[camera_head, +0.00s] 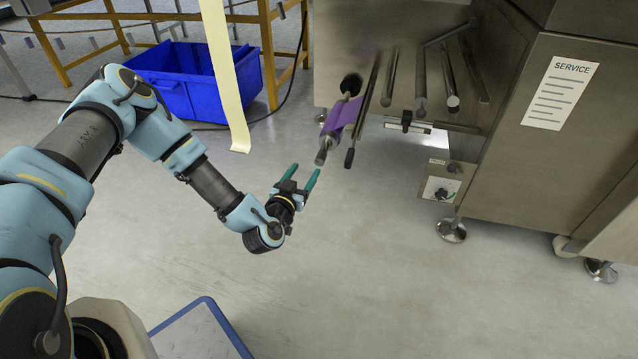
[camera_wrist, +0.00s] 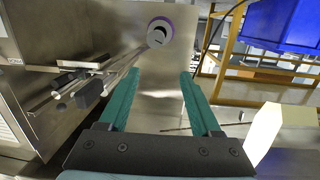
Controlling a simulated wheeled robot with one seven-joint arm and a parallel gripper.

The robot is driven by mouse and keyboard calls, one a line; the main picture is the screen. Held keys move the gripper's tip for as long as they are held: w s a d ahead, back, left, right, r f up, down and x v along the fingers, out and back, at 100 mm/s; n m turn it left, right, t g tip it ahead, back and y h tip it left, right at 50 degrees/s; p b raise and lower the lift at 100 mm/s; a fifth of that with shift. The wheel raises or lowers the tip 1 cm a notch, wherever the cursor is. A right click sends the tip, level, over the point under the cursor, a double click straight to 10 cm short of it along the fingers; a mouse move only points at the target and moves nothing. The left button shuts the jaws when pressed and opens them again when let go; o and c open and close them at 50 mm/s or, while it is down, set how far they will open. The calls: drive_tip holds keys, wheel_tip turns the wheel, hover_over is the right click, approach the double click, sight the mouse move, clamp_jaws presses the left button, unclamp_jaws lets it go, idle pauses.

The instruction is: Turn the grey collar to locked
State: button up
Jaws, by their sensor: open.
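The grey collar (camera_head: 324,150) appears to be the grey piece at the near end of the spindle that carries a purple roll (camera_head: 343,114). In the wrist view a grey round end (camera_wrist: 158,34) shows inside the purple ring (camera_wrist: 168,24), beyond my fingertips. My gripper (camera_head: 303,174) is open and empty, with its two green fingers pointing toward the machine. It is a short way below and left of the collar and apart from it. In the wrist view my gripper (camera_wrist: 160,75) has a clear gap between its fingers. Lock markings are too small to read.
Several metal rods (camera_head: 421,85) stick out from the steel machine (camera_head: 560,130) right of the spindle; a dark-tipped rod (camera_head: 350,157) is close beside it. A cream strip (camera_head: 228,80) hangs at left before a blue bin (camera_head: 190,85). The floor below is clear.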

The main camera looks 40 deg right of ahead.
sight(319, 162)
wheel_tip(319, 162, down, 4)
drive_tip(key=s+n+t+b, duration=0.1)
drive_tip(key=s+t+b, duration=0.1)
drive_tip(key=b+x, duration=0.1)
drive_tip(key=x, duration=0.2)
drive_tip(key=b+x, duration=0.1)
drive_tip(key=x, duration=0.3)
drive_tip(key=b+x, duration=0.1)
drive_tip(key=x, duration=0.2)
drive_tip(key=shift+w+d+r+b, duration=0.15)
drive_tip(key=shift+d+r+b, duration=0.15)
drive_tip(key=shift+d, duration=0.1)
clamp_jaws()
